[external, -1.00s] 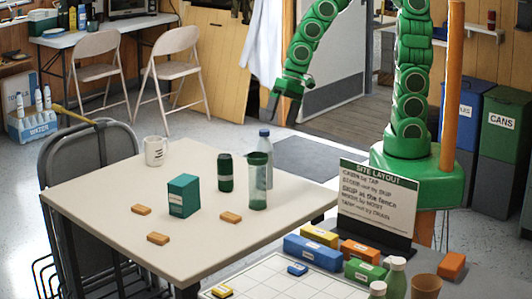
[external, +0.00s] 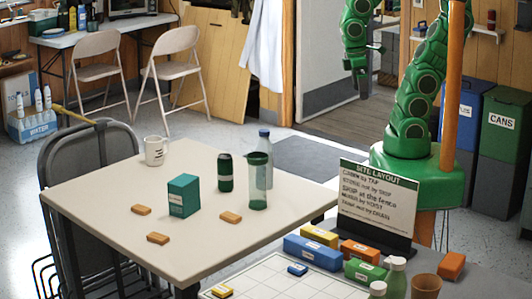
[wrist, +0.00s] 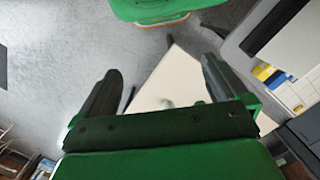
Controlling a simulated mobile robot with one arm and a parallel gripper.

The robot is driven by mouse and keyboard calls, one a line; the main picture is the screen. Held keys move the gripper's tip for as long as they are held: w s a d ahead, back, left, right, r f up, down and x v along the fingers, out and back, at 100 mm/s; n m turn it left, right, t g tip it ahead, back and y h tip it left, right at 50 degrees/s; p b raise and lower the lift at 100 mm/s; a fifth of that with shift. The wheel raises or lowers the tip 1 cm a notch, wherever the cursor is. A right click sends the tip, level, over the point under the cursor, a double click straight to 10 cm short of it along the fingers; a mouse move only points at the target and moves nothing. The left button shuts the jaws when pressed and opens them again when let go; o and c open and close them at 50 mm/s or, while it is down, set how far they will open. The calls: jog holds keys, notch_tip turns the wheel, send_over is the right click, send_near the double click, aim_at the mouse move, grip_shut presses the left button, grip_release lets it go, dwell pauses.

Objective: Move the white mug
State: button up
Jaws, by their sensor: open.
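The white mug (external: 154,151) stands upright near the far left edge of the cream table (external: 105,212). It has dark marks on its side and its handle faces right. I cannot make it out in the wrist view. Part of the table (wrist: 178,68) shows beyond the fingers.
A site layout sign (external: 378,199) stands at right.

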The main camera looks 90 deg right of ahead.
jog(key=shift+s, duration=0.1)
